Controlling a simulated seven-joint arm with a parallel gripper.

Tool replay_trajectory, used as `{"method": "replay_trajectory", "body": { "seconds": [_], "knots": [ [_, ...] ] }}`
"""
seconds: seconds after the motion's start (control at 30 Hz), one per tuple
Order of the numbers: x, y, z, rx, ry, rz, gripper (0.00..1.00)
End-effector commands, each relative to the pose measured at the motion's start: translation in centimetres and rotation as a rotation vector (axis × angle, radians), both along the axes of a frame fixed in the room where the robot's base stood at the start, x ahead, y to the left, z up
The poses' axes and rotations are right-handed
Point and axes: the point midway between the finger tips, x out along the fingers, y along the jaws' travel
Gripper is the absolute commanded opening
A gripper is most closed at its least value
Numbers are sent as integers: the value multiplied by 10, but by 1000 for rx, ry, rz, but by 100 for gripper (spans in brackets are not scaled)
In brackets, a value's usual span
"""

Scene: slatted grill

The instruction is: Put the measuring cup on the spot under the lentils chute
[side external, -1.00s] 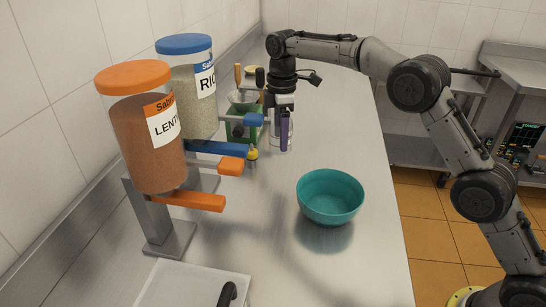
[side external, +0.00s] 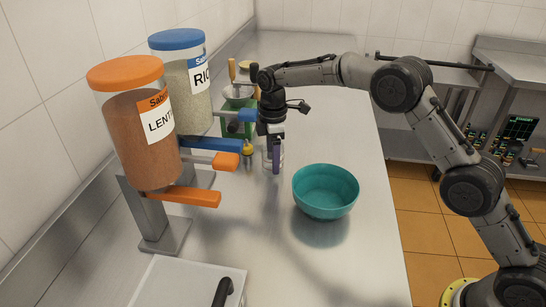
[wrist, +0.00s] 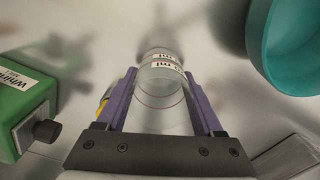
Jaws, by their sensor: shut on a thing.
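The clear measuring cup (wrist: 160,85) sits between the purple fingers of my gripper (wrist: 163,100) in the wrist view. In the side external view my gripper (side external: 273,157) is shut on the cup, left of the teal bowl and right of the dispensers. Whether the cup touches the counter is unclear. The lentils dispenser (side external: 135,135) has an orange lid and an orange chute handle (side external: 180,195), nearer the camera than the cup. The spot under its chute is hard to make out.
The rice dispenser (side external: 190,90) with a blue lid stands behind the lentils. A teal bowl (side external: 325,192) stands on the counter at right and shows in the wrist view (wrist: 280,50). A green box (wrist: 25,105) is at left. A white tray (side external: 185,285) lies in front.

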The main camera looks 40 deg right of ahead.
Motion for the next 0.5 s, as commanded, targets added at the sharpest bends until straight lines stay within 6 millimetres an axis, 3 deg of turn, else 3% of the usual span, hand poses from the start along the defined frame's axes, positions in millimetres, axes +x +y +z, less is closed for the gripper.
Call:
{"method": "replay_trajectory", "body": {
  "seconds": [0.13, 0.17, 0.3, 0.5],
  "knots": [
    [0, 0, -3, 0, 0, 0, 11],
    [0, 0, -3, 0, 0, 0, 72],
    [0, 0, -3, 0, 0, 0, 98],
    [0, 0, -2, 0, 0, 0, 99]
  ]
}}
